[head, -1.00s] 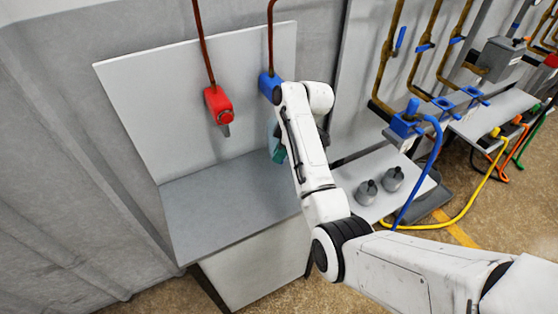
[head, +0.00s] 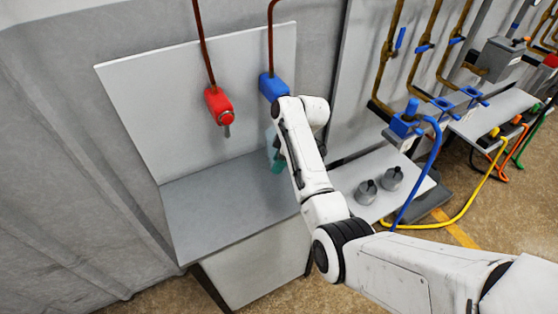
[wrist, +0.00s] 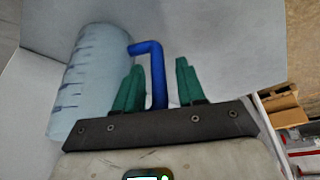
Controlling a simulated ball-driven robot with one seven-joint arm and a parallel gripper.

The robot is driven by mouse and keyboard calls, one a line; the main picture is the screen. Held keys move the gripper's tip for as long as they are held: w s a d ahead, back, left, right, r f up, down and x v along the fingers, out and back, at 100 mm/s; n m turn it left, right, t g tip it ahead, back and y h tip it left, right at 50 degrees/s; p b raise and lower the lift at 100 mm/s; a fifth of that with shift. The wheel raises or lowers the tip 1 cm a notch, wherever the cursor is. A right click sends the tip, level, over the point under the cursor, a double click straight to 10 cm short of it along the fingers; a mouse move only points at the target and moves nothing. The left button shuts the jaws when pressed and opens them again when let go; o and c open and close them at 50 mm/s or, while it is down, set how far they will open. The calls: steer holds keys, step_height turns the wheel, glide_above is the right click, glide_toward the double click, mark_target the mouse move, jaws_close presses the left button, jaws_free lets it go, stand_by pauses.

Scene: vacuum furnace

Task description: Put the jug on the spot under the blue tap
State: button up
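The jug (wrist: 88,85) is a clear, bluish vessel with dark measuring marks and a blue handle (wrist: 157,72). In the wrist view the handle stands between the green fingers of my gripper (wrist: 160,85), with narrow gaps seen beside it. In the head view the jug (head: 270,146) shows only as a pale sliver beside my green fingers (head: 278,164); my arm hides the rest. The blue tap (head: 272,87) is on the back panel, above the jug. The spot under it is hidden by my arm and the jug, and I cannot see the jug's base.
A red tap (head: 218,103) is left of the blue tap. The grey bench top (head: 215,205) is bare on its left. Two grey weights (head: 378,186) stand on a side shelf at right, near a blue hose (head: 432,165).

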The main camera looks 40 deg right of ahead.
steer(key=shift+o, duration=0.2)
steer(key=shift+r, duration=0.25)
steer(key=v, duration=1.2)
steer(key=s+a+f+m+g+h, duration=0.2)
steer(key=s+a+f+m, duration=0.3)
steer(key=s+a+f, duration=0.7)
steer(key=s+a+f+m, duration=0.1)
steer(key=s+a, duration=0.1)
steer(key=s, duration=0.7)
steer(key=s+a+f+m+h, duration=0.1)
steer(key=s+a+m, duration=0.1)
steer(key=s, duration=0.7)
steer(key=shift+s+a+f+m+g, duration=0.25)
steer(key=shift+s+a+m+g, duration=0.1)
steer(key=shift+a, duration=0.25)
